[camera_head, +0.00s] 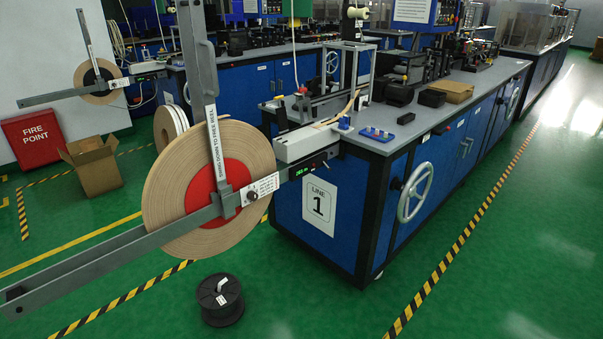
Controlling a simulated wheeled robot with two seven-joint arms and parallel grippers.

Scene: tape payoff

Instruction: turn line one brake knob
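The line one machine carries a white sign (319,207) reading "LINE 1" on its blue end panel. Beside it a large tan tape reel (175,190) with a red hub (211,181) hangs upright on a grey payoff frame (120,248). A small round knob (251,196) sits on a white labelled plate just right of the hub; it appears to be the brake knob. The plate's text and the knob's setting are too small to read. A small green display (301,173) shows to its right. Neither of my grippers is in view.
A black spool (219,299) stands on the green floor below the reel. A cardboard box (92,165) and red fire point box (38,135) are at left. The right aisle is clear.

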